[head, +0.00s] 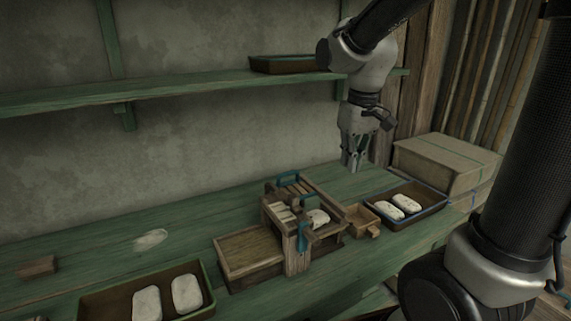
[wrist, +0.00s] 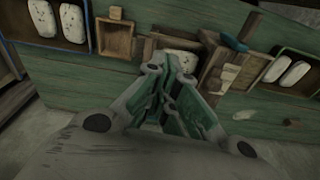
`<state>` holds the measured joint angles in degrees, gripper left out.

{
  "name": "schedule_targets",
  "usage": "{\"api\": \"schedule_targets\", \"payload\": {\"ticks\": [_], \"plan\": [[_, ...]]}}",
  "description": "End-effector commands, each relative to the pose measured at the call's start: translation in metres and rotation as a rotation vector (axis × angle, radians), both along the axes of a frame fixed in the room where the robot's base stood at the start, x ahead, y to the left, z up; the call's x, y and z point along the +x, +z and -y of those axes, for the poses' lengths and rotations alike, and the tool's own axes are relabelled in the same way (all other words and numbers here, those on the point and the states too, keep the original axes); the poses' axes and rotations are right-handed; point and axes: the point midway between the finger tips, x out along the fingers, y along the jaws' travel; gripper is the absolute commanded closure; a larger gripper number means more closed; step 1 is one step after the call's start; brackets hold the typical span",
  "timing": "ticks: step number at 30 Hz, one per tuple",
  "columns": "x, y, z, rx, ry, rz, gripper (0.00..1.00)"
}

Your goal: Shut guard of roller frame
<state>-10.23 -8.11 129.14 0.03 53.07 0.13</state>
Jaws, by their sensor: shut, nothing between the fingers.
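The roller frame (head: 296,262) is a wooden frame on the green bench, with slatted wooden parts on top and blue handles. One blue handle (head: 288,180) stands at its back and another blue piece (head: 304,241) is at its front. I cannot tell which slatted part is the guard or how far it stands open. A white speckled slab (head: 318,217) lies at the frame's right side. My gripper (head: 352,166) is shut and empty, above the bench behind and right of the frame, apart from it. In the wrist view my gripper (wrist: 170,85) partly covers the frame (wrist: 212,72).
A blue-rimmed tray (head: 436,204) with white slabs and a small wooden box (head: 363,219) lie right of the frame. A green-rimmed tray (head: 102,307) is at front left. A shelf (head: 180,92) runs along the wall. Boxes (head: 438,160) stand at right.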

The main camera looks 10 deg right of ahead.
Motion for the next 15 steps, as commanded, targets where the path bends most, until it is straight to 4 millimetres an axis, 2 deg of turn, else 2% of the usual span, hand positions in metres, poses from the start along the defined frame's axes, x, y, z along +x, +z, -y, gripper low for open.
{"api": "schedule_targets", "payload": {"ticks": [1, 3, 9, 11, 12, 15], "plan": [[0.029, -0.010, -0.013, -0.003, 0.020, -0.014, 1.00], [0.071, -0.021, -0.032, -0.002, 0.044, -0.010, 1.00], [0.180, -0.048, -0.082, 0.012, 0.090, 0.060, 1.00], [0.210, -0.046, -0.092, 0.022, 0.093, 0.106, 1.00], [0.229, -0.038, -0.096, 0.032, 0.092, 0.148, 1.00], [0.250, -0.015, -0.102, 0.049, 0.090, 0.220, 1.00]]}}
